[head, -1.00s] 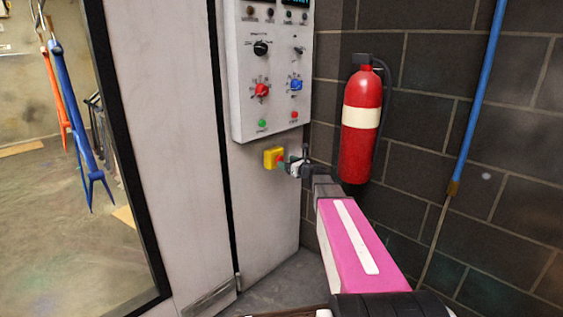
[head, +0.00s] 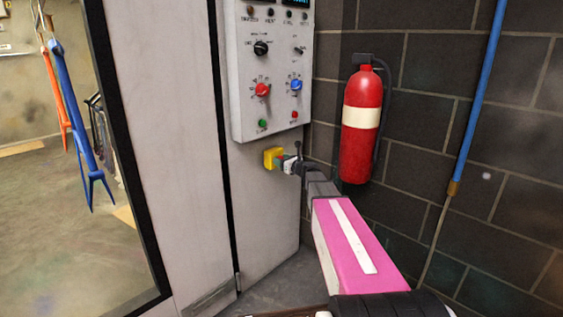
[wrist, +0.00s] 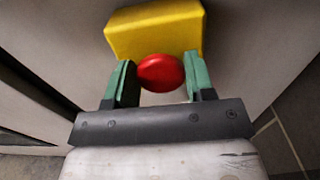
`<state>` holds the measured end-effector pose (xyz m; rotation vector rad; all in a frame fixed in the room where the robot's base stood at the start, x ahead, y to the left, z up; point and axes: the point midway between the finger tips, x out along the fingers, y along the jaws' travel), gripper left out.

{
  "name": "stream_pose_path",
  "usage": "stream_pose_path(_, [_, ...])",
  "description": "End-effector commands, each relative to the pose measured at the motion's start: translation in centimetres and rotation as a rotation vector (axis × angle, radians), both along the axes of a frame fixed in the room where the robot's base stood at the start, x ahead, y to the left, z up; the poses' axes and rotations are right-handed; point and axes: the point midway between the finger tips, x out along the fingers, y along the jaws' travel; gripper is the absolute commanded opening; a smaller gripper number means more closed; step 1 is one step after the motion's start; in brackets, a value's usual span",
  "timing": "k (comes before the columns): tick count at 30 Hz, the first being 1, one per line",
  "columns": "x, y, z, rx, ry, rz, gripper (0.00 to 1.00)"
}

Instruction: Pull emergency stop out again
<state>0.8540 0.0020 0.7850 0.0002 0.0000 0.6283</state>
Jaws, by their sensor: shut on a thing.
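The emergency stop is a red mushroom button (wrist: 160,72) on a yellow box (wrist: 153,28), which is fixed to the pale booth wall. In the head view the yellow box (head: 272,157) sits just below the control panel, and the button is mostly hidden by my gripper. My gripper (wrist: 160,75) has a green finger on each side of the red button and is shut on it. In the head view my gripper (head: 284,162) reaches the box from the right.
The control panel (head: 270,115) with knobs and small buttons hangs directly above. A red fire extinguisher (head: 361,140) is on the dark block wall to the right, close behind my arm. A blue pipe (head: 480,90) runs down that wall. An opening with hanging blue and orange tools (head: 75,110) is at left.

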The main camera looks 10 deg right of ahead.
Motion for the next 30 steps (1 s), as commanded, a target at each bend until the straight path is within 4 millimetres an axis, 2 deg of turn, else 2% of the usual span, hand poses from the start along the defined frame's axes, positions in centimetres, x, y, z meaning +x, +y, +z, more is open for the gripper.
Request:
stream_pose_path(3, [-1.2,-0.8,0.0,0.000,0.000,-0.001,0.07])
stream_pose_path(10, [-1.3,-0.9,0.0,-0.001,0.001,0.001,0.07])
stream_pose_path(11, [-1.3,-0.9,0.0,-0.001,0.001,0.000,0.53])
stream_pose_path(12, [-1.3,-0.9,0.0,-0.001,0.001,0.000,0.66])
stream_pose_path(13, [-1.3,-0.9,0.0,-0.001,0.001,0.000,0.73])
stream_pose_path(23, [-1.5,-1.0,0.0,0.000,0.000,0.000,0.73])
stream_pose_path(26, [-2.3,-1.5,0.0,0.000,0.000,-0.001,0.73])
stream_pose_path(30, [-4.3,-2.9,0.0,-0.001,0.001,-0.002,0.73])
